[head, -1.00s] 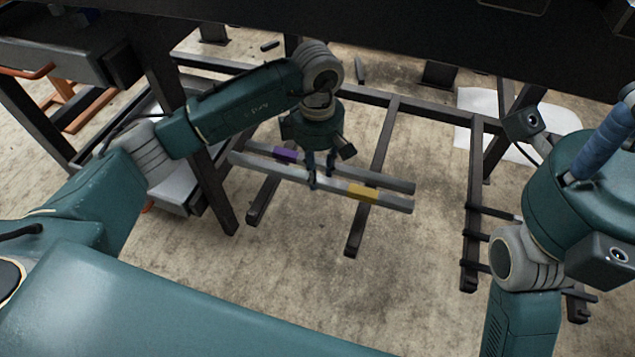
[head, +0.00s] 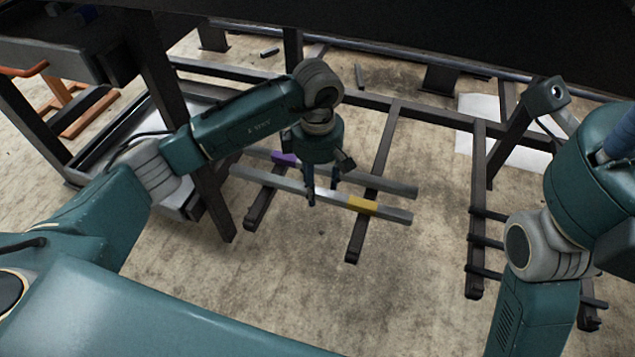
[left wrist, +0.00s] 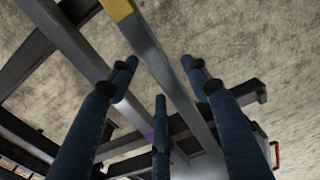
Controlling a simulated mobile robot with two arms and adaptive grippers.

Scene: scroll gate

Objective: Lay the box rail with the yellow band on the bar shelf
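The grey box rail with the yellow band (head: 362,204) lies across two dark beams low in the middle of the head view. Its yellow end shows at the top of the left wrist view (left wrist: 118,9). My left gripper (head: 323,195) points down over it, left of the band. In the left wrist view its blue fingers (left wrist: 157,68) are spread on both sides of the rail, with a visible gap to the right finger. My right gripper (head: 617,138) shows only partly at the right edge. I cannot tell for certain which bars are the bar shelf.
A second grey rail with a purple band (head: 284,159) lies just behind, roughly parallel. A dark rack with several short bars (head: 474,240) stands to the right. A dark upright post (head: 190,130) is close to my left arm. Bare floor lies in front.

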